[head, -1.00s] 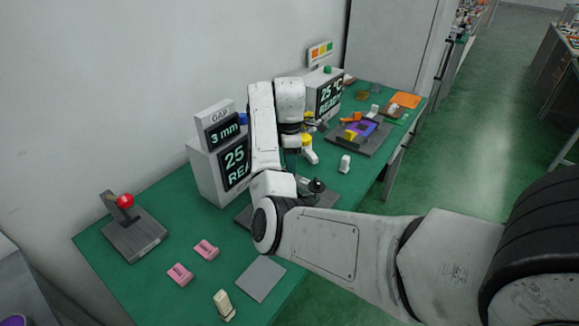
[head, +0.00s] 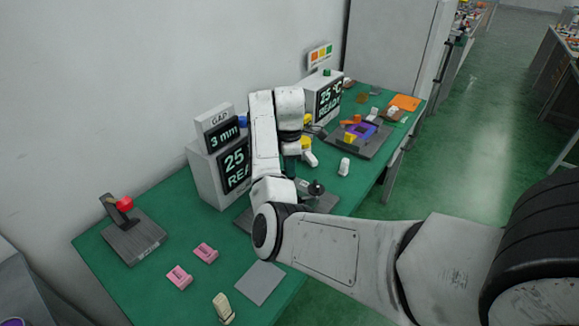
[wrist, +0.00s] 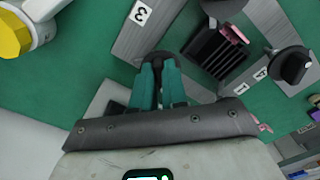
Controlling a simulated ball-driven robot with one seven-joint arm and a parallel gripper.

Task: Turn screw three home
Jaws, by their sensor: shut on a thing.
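In the wrist view my gripper (wrist: 158,68) has its two teal fingers closed around a small dark knob-like piece (wrist: 157,58), which I take for screw three. It sits at the end of a grey plate (wrist: 150,35) with a white label "3" (wrist: 141,12). The fingers hide most of the piece, so its turn and depth cannot be told. A second label, "1" (wrist: 262,72), lies beside a black knob (wrist: 290,65) to the right.
A dark finned block (wrist: 215,48) stands close right of the fingers. A yellow-and-white thing (wrist: 18,35) is at upper left. In the head view, a display box reading "3 mm" (head: 222,133) stands left of my arm; pink blocks (head: 206,253) lie in front.

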